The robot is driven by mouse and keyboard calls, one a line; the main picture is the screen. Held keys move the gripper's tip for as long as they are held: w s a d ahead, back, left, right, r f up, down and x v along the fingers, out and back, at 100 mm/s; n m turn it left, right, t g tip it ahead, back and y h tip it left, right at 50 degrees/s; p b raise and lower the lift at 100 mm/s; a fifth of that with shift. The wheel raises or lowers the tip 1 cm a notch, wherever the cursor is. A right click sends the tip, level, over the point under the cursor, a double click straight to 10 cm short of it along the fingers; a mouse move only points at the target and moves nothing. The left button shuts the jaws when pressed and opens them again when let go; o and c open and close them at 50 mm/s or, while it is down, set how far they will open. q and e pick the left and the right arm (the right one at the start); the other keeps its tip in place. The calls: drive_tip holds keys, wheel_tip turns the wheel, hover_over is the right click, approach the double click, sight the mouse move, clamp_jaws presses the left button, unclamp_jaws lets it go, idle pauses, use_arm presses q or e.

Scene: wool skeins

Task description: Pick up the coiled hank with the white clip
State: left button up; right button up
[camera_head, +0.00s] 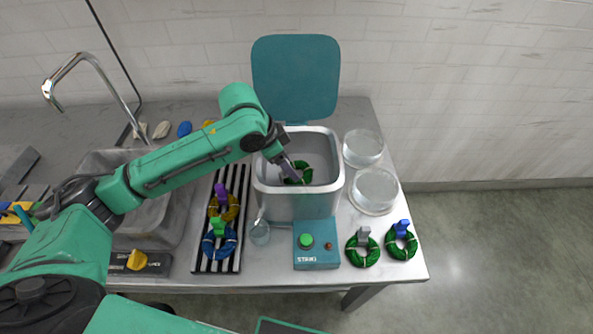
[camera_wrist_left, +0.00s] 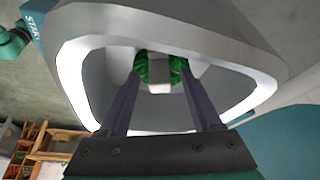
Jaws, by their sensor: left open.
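A green coiled hank (camera_head: 303,172) lies inside the grey open-topped bin (camera_head: 262,190). In the left wrist view the hank (camera_wrist_left: 144,70) has a pale, white-looking clip (camera_wrist_left: 159,74) at its middle. My left gripper (camera_head: 290,168) reaches down into the bin from the left. In the wrist view my left gripper (camera_wrist_left: 158,88) is open, with its fingers on either side of the clip and a gap between them. Whether a finger touches the hank I cannot tell. The gripper hides part of the hank in the head view. My right gripper is not in view.
A green hank with a grey clip (camera_head: 363,250) and one with a blue clip (camera_head: 402,240) lie at the front right. A button box (camera_head: 316,258) stands before the bin. Yellow (camera_head: 231,210) and blue (camera_head: 228,246) hanks lie on a striped rack. Clear round containers (camera_head: 374,190) stand right.

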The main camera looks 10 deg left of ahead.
use_arm(q)
clamp_jaws()
